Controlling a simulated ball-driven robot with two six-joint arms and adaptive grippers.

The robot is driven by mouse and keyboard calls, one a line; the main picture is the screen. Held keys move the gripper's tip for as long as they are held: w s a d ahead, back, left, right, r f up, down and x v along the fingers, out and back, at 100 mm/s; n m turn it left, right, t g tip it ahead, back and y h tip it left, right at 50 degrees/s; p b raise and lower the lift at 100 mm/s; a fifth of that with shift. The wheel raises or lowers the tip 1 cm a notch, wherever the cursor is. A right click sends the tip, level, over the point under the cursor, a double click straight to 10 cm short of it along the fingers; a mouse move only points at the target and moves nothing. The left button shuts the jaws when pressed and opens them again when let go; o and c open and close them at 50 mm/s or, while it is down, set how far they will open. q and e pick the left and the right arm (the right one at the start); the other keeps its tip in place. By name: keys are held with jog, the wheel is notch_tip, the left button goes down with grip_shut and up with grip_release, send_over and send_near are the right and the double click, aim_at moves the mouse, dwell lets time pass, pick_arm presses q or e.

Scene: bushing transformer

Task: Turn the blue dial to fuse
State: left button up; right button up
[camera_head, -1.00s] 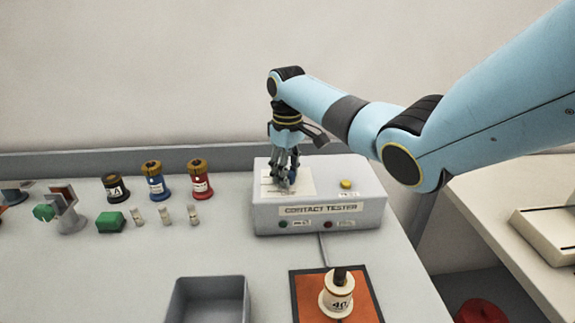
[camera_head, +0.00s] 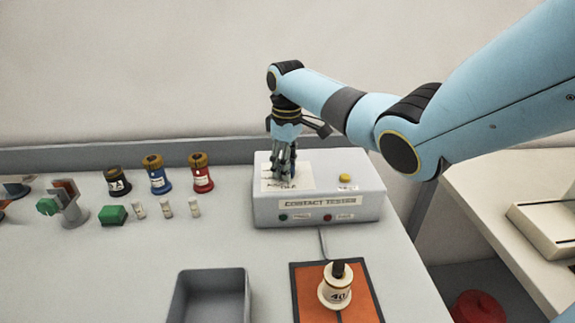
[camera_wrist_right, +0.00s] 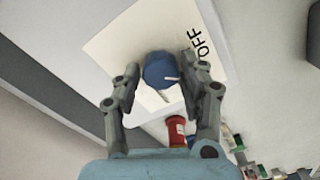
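The blue dial (camera_wrist_right: 158,71) sits on a white label plate (camera_wrist_right: 118,43) in the right wrist view, with the word OFF printed to its right. A short white mark shows on the dial's lower right side. The plate also shows on top of the contact tester (camera_head: 340,207) in the head view, where the fingers mostly hide the dial. My right gripper (camera_wrist_right: 161,64) points down over the tester, one finger on each side of the dial. Small gaps show between the fingertips and the dial, so it looks open. My left gripper is not in view.
A yellow button (camera_head: 344,178) is on the tester's right side. Black, blue and red bushings (camera_head: 201,172) and small fuses stand to the left. A grey bin (camera_head: 210,295) and an orange pad (camera_head: 303,290) with a white bushing (camera_head: 335,288) lie in front.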

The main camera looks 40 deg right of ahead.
jog(key=shift+o, duration=1.3)
notch_tip(320, 180, up, 12)
jog(key=shift+f, duration=0.1)
